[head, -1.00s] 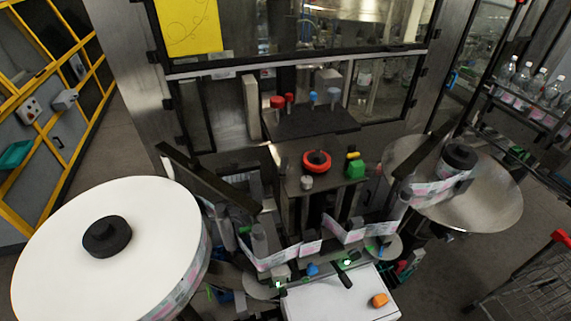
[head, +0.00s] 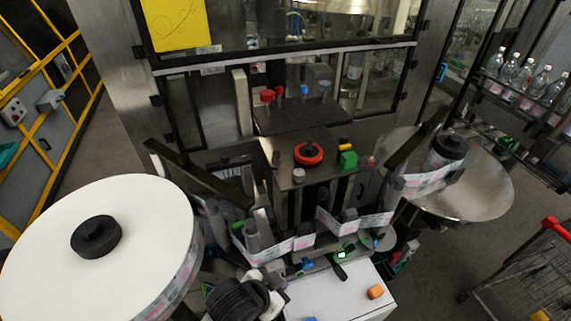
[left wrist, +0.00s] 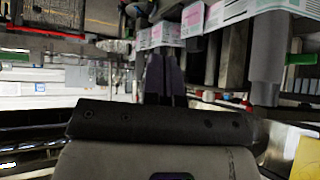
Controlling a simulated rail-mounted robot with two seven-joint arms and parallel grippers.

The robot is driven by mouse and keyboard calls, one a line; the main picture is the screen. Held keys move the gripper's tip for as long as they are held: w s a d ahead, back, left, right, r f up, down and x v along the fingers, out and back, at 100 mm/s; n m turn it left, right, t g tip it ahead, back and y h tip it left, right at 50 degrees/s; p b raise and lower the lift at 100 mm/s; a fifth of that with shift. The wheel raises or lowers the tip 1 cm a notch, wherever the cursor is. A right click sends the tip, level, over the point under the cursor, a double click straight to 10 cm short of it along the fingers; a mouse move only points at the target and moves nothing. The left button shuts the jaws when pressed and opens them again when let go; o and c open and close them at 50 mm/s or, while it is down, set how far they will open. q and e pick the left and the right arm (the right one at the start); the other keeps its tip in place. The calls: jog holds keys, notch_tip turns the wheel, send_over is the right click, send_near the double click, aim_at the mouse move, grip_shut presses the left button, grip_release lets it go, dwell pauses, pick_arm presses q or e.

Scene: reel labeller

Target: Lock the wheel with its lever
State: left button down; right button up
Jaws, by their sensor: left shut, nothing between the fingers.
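A red-rimmed wheel with a black hub (head: 308,154) lies flat on the dark top of the labeller, in the middle of the head view. Right of it are a green block (head: 348,160) and a small yellow piece (head: 345,147). I cannot tell for sure which part is the wheel's lever. My left gripper (head: 272,279) is low in the head view, in front of the labeller and well below the wheel. In the left wrist view its dark fingers (left wrist: 165,72) are together and empty. The wheel cannot be made out there. My right gripper is not in view.
A large white label reel (head: 45,240) stands at the left and a metal reel plate (head: 480,190) at the right. A label strip (head: 330,222) runs between rollers. A white box (head: 345,295) with an orange knob (head: 375,291) is at the front. A cart (head: 530,270) stands right.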

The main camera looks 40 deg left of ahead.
pick_arm(q)
jog(key=w+a+r+n+t+y+b, duration=0.1)
jog(key=w+a+r+n+t, duration=0.2)
jog(key=w+r, duration=0.6)
jog(key=w+a+r+n+y+b, duration=0.2)
jog(key=w+a+r, duration=0.3)
jog(key=r, duration=0.7)
jog(key=w+a+r+n+t+y+b, duration=0.1)
jog(key=w+a+r+n+t, duration=0.15)
jog(key=w+r, duration=0.7)
jog(key=w+a+f+g+y, duration=0.1)
jog(key=f+g, duration=0.3)
jog(key=f, duration=0.1)
jog(key=w+a+f+n+g+y, duration=0.1)
jog(key=w+f+g, duration=0.1)
jog(key=f+g, duration=0.2)
jog(key=w+a+f+n+g+y, duration=0.1)
jog(key=a+f+g, duration=0.1)
jog(key=f+g, duration=0.3)
jog(key=shift+w+f, duration=0.3)
jog(key=shift+f, duration=0.5)
jog(key=shift+s+a+r+n+g+y, duration=0.2)
jog(key=shift+s+a+n+g+y, duration=0.15)
jog(key=shift+s+a+g+y, duration=0.15)
jog(key=shift+d, duration=0.1)
jog(key=shift+f, duration=0.1)
